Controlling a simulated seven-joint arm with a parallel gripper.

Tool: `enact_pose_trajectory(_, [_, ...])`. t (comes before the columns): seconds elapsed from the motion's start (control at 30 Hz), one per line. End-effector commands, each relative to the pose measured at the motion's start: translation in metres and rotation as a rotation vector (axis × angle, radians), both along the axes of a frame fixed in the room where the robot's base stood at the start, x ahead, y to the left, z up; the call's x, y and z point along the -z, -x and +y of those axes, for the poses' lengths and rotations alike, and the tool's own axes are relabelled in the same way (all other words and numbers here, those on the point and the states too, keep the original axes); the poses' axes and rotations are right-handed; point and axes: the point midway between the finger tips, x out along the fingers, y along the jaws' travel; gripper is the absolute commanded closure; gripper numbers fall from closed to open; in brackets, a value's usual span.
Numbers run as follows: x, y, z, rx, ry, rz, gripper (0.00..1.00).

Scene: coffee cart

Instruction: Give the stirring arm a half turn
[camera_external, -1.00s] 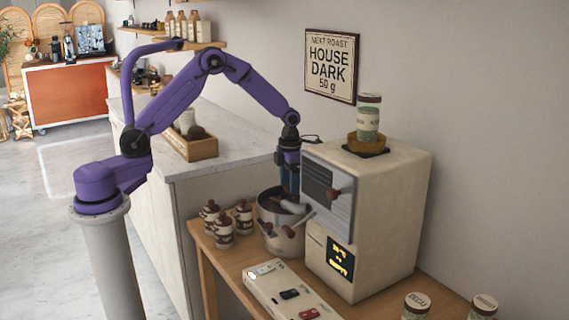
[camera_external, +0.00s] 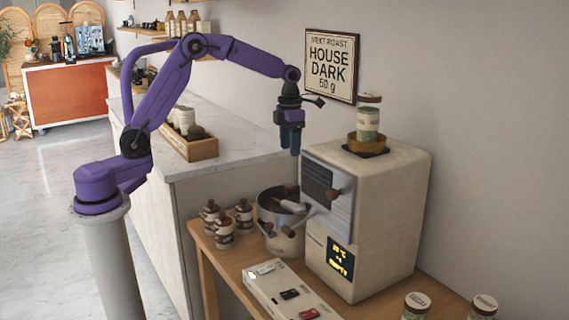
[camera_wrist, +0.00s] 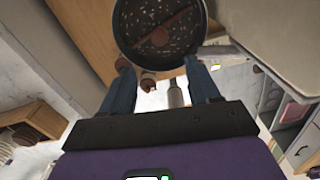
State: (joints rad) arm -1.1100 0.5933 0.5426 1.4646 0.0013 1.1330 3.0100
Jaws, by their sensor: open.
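The stirring arm (camera_wrist: 170,33) is a brown bar across the inside of a round metal pan (camera_external: 267,225), seen from above in the wrist view. Pale flecks dot the dark pan floor. In the external view the bar is only partly visible behind the pan's rim. My gripper (camera_external: 289,150) is above the pan, pointing down, apart from it and empty. In the wrist view the fingers of my gripper (camera_wrist: 157,66) are spread, with the pan beyond their tips.
A cream roaster (camera_external: 385,215) stands close on the right, with a canister (camera_external: 367,123) on top. Several small lidded jars (camera_external: 222,235) stand left of the pan. A switch panel (camera_external: 285,290) lies in front. A wall is behind.

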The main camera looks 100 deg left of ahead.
Motion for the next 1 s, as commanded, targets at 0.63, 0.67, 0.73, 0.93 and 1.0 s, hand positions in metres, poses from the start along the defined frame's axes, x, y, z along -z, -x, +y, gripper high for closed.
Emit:
enact_pose_trajectory(0.63, [-0.052,0.0,0.0,0.0,0.001,0.001,0.39])
enact_pose_trajectory(0.67, [-0.052,0.0,0.0,0.0,0.001,0.001,0.39])
enact_pose_trajectory(0.73, [-0.052,0.0,0.0,0.0,0.001,0.001,0.52])
enact_pose_trajectory(0.93, [-0.049,-0.002,-0.002,-0.025,0.008,-0.01,1.0])
enact_pose_trajectory(1.0, [-0.044,-0.005,-0.006,-0.091,0.031,-0.034,1.0])
